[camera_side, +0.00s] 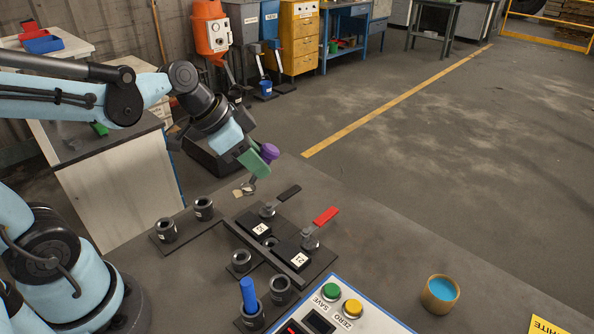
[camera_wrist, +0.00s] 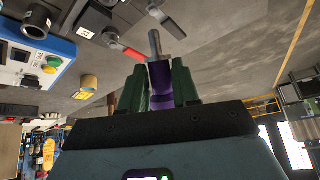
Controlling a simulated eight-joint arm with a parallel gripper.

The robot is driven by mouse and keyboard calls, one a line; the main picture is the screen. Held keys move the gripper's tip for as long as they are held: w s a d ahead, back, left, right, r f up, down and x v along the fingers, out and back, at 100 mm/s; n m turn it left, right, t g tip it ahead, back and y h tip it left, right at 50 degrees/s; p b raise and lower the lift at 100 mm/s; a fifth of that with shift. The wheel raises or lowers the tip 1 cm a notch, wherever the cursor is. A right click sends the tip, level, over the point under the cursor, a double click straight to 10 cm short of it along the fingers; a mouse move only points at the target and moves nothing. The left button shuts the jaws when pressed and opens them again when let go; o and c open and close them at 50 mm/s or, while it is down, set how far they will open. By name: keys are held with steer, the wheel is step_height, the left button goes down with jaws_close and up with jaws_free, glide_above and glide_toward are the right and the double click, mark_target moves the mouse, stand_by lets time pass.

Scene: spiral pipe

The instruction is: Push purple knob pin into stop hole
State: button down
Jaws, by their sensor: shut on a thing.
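The purple knob pin (camera_wrist: 160,85) is held between the two green fingers of my gripper (camera_wrist: 160,88) in the wrist view, with its metal shank pointing away from the fingers. In the side view the purple knob (camera_side: 269,152) shows beside the green fingers of my gripper (camera_side: 258,162), held above the far edge of the table. The shank hangs below and points down toward the table. A black plate labelled 21 (camera_side: 296,255) and another black block (camera_side: 258,224) lie on the table, nearer the camera. I cannot tell which opening is the stop hole.
A red lever (camera_side: 325,216) and a black lever (camera_side: 288,193) stand up from the blocks. Several dark cylindrical sockets (camera_side: 166,230) stand around them. A blue pin (camera_side: 248,290) stands in one socket. A control box (camera_side: 335,312) and a cup (camera_side: 440,293) are at the front; the table's right side is largely clear.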

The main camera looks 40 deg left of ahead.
steer(key=s+f+m+g+y, duration=0.1)
steer(key=m, duration=0.1)
steer(key=s+f+m+g+y, duration=0.1)
steer(key=f+m+g, duration=0.1)
steer(key=s+f+m+g+y, duration=0.1)
steer(key=m, duration=0.1)
steer(key=shift+s+a+f+g, duration=0.2)
steer(key=shift+s+f+g, duration=0.2)
steer(key=s+m+y, duration=0.1)
steer(key=s+a+f+m+y, duration=0.1)
steer(key=s+m, duration=0.1)
steer(key=s+f+m+y, duration=0.1)
steer(key=m+y, duration=0.1)
steer(key=shift+s+a+f, duration=0.25)
steer(key=shift+a, duration=0.05)
steer(key=shift+s+a+f+m+y, duration=0.15)
steer(key=shift+s+m+y, duration=0.15)
steer(key=shift+s, duration=0.1)
steer(key=shift+f, duration=2.75)
steer(key=c, duration=0.8)
jaws_free()
steer(key=shift+o, duration=0.2)
steer(key=shift+w, duration=0.1)
